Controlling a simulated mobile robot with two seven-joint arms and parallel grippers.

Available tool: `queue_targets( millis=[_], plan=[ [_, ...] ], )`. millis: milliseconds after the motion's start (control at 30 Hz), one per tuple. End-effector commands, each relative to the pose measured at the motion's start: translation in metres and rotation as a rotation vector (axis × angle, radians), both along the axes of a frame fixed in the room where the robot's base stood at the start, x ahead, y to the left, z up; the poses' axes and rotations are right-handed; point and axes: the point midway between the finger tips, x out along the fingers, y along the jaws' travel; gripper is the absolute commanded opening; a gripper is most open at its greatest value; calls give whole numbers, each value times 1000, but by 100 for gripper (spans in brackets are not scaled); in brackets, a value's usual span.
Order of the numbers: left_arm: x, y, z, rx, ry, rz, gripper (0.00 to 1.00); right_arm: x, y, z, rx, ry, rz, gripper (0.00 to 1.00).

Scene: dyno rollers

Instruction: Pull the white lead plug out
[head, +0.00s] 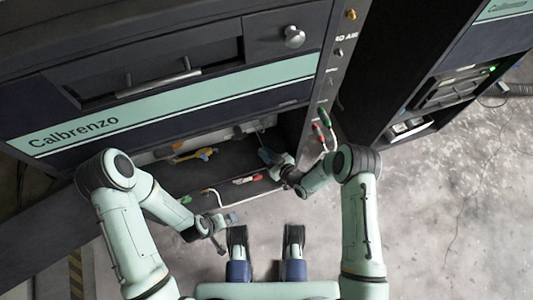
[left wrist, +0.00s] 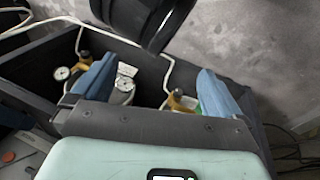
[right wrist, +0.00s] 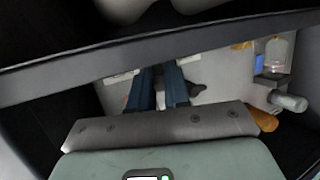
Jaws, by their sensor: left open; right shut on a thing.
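My right gripper (head: 268,154) reaches into the dark open bay (head: 232,160) low in the cabinet. In the right wrist view its blue fingers (right wrist: 163,88) are close together, shut on a small pale thing mostly hidden between them. I cannot tell for sure that this is the white lead plug. My left gripper (head: 226,231) is open and empty in front of the bay. In the left wrist view its fingers (left wrist: 150,92) stand wide apart over a dark box. A white lead (head: 331,142) hangs by the right-hand panel; another white lead (head: 214,194) lies near the bay's front edge.
Red and green plugs (head: 324,117) sit on the cabinet's right panel. A yellow fitting (head: 205,153) and a red-and-white piece (head: 247,180) are around the bay. The left wrist view shows brass regulators (left wrist: 178,102) and a gauge (left wrist: 62,73) in the box. Open floor (head: 450,210) lies to the right.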

Motion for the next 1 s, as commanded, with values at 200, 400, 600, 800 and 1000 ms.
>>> queue_targets(
  millis=[200, 400, 600, 800, 1000],
  plan=[
    [0, 0, 0, 0, -1, 0, 100, 0, 0, 0, 0, 0, 0, 0],
    [0, 0, 0, 0, 0, 0, 100, 0, 0, 0, 0, 0, 0, 47],
    [0, 0, 0, -1, 2, -1, 100, -1, -1, 0, 0, 0, 0, 47],
    [-8, -4, 7, -11, 21, -9, 100, -15, -14, 7, -2, 3, -2, 47],
    [-24, -12, 20, -31, 62, -27, 100, -47, -43, 21, -1, 3, -4, 47]
  ],
)
